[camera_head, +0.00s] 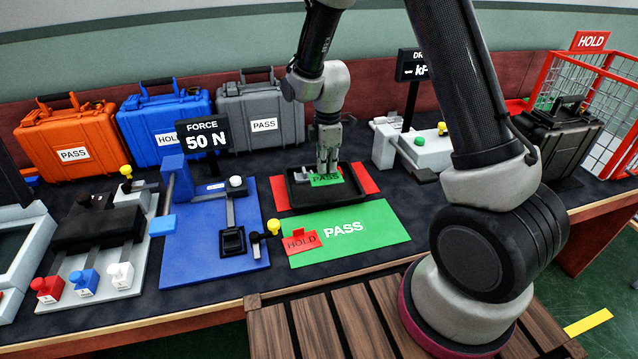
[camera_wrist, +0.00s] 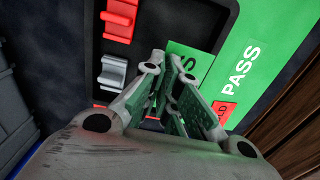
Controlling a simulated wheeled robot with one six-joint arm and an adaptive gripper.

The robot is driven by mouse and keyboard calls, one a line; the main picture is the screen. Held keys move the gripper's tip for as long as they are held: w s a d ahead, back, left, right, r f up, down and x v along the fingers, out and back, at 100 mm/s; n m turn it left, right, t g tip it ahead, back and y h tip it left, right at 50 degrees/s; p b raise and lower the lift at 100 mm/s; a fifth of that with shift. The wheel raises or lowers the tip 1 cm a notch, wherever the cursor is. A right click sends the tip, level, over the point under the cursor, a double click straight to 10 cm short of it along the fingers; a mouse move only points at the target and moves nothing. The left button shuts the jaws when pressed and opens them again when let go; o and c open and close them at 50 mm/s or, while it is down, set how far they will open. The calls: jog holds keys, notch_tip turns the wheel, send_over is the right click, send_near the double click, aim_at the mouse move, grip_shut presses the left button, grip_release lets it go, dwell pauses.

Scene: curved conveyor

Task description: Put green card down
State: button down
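The green PASS card (camera_head: 326,179) is at the fingertips of my gripper (camera_head: 327,168), over the black tray (camera_head: 358,190). In the wrist view the fingers of my gripper (camera_wrist: 170,68) are close together on the green card (camera_wrist: 202,58). Much of the card is hidden behind the fingers there. I cannot tell whether the card touches the tray floor. The green PASS mat (camera_head: 385,222) lies in front of the tray. A red HOLD card (camera_head: 300,243) lies at the mat's left corner, partly hidden in the wrist view (camera_wrist: 222,112).
A red mat (camera_head: 369,178) lies under the tray. A blue force fixture (camera_head: 190,260) with a yellow knob (camera_head: 273,227) stands left. Orange, blue and grey cases line the back. A grey device (camera_head: 425,150) stands to the right. The right part of the green mat is clear.

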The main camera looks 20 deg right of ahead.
aim_at(326, 190)
jog(key=shift+f, duration=3.2)
jog(key=shift+f, duration=0.1)
jog(key=c, duration=1.6)
grip_release()
jog(key=shift+c, duration=0.2)
